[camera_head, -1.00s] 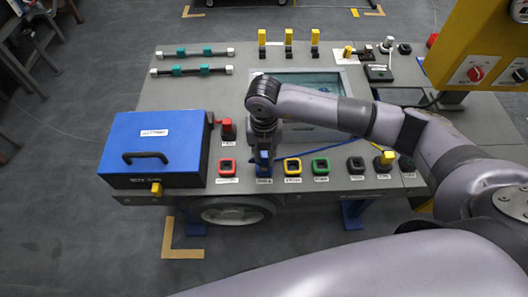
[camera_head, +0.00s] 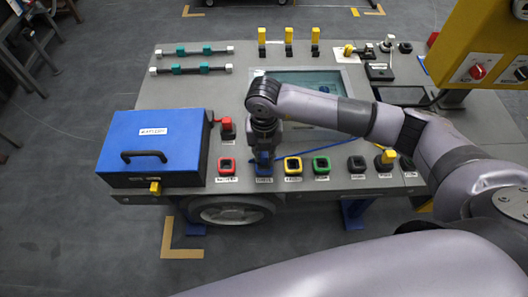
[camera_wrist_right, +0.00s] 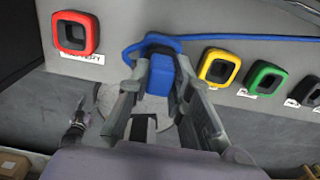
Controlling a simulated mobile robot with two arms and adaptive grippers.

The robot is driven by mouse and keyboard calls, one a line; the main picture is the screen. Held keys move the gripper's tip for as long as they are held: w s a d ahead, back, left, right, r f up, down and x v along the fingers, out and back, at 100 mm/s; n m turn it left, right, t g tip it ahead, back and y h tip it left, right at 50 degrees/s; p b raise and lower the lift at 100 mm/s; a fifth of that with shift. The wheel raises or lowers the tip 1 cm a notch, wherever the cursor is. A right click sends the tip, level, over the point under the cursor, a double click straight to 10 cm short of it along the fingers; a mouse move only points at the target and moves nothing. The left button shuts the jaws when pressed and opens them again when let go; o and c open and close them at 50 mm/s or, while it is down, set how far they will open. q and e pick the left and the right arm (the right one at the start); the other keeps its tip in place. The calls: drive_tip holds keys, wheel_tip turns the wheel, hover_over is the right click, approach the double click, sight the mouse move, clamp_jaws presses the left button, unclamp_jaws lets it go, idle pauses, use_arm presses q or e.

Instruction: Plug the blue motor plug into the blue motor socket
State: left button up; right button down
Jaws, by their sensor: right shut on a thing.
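The blue motor plug (camera_wrist_right: 160,76) is between the fingers of my right gripper (camera_wrist_right: 160,88) in the right wrist view. My right gripper is shut on it. In the head view, this gripper (camera_head: 264,152) points down over the front row of sockets. The blue motor socket (camera_wrist_right: 151,40) shows as a blue rim directly behind the plug, between the red and yellow sockets. The plug overlaps its opening; I cannot tell how deep it sits. In the head view the gripper mostly hides plug and socket. My left gripper is not in view.
A red socket (camera_head: 227,166) lies left, and yellow (camera_head: 293,166) and green (camera_head: 321,166) sockets lie right. A blue cable (camera_wrist_right: 240,39) runs right along the panel. A blue box (camera_head: 155,150) stands left; a red plug (camera_head: 227,128) stands beside it.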

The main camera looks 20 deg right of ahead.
drive_tip(key=shift+f+b, duration=0.65)
drive_tip(key=shift+f, duration=0.25)
drive_tip(key=c, duration=1.4)
unclamp_jaws()
drive_tip(key=shift+o, duration=0.2)
drive_tip(key=shift+r, duration=0.15)
wheel_tip(320, 180, up, 12)
